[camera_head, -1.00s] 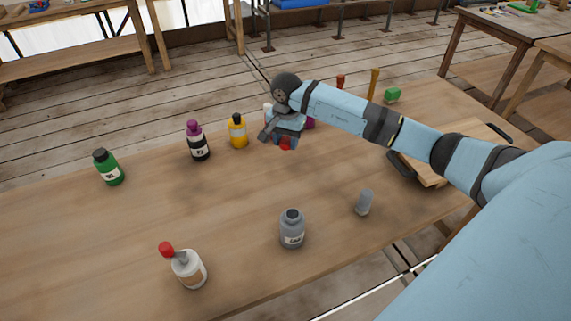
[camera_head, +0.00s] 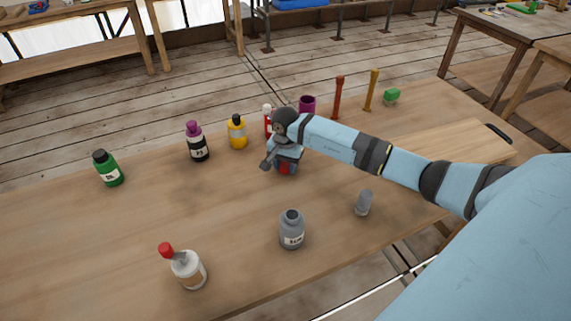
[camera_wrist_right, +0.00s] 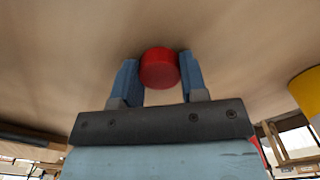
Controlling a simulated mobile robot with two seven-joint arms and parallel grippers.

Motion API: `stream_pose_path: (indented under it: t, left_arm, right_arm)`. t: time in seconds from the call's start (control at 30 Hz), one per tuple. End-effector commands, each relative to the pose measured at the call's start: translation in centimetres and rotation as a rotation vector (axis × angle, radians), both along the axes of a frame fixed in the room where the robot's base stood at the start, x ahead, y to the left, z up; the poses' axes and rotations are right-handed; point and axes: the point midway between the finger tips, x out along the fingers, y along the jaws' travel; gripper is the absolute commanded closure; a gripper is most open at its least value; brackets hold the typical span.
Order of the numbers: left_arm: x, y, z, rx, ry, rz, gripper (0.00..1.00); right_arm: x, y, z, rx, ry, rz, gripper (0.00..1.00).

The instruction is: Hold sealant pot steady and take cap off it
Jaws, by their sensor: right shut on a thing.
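A grey pot (camera_head: 291,232) with a dark cap (camera_head: 291,215) and a white label stands upright near the front of the table; it looks like the sealant pot, but the lettering is too small to be sure. My right gripper (camera_head: 284,163) is beyond it, apart from it, above the middle of the table. It is shut on a small red round piece (camera_head: 285,169), which also shows between the blue fingers in the right wrist view (camera_wrist_right: 160,68). My left gripper is not in view.
A white bottle (camera_head: 188,270) with a red tip stands front left, and a small grey piece (camera_head: 363,203) right of the pot. Green (camera_head: 110,170), black (camera_head: 199,148) and yellow (camera_head: 237,134) bottles stand behind. A purple cup (camera_head: 307,103) is at the back. The left-centre table is clear.

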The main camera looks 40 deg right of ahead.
Motion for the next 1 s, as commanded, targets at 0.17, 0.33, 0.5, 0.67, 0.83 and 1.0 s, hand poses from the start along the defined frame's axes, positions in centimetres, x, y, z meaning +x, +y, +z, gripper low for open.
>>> stream_pose_path:
  t: [0.17,0.33,0.5,0.67,0.83,1.0]
  left_arm:
    - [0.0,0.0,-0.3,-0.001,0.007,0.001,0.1]
    - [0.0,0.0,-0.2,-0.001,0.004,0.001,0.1]
    - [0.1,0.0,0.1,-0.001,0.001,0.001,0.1]
    - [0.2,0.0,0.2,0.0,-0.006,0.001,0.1]
    - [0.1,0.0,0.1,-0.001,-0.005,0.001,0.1]
    - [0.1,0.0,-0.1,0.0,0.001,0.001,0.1]
  right_arm:
    - [0.0,0.0,-0.3,-0.001,0.0,0.001,0.4]
    - [0.0,0.0,-0.3,-0.001,0.001,0.0,0.35]
    - [0.0,0.0,0.0,0.0,0.0,0.0,0.35]
    - [0.1,-0.1,1.7,-0.002,-0.002,0.002,0.35]
    - [0.1,-0.1,5.3,-0.003,-0.004,0.002,0.35]
    - [0.1,-0.1,8.9,-0.002,-0.004,0.001,0.35]
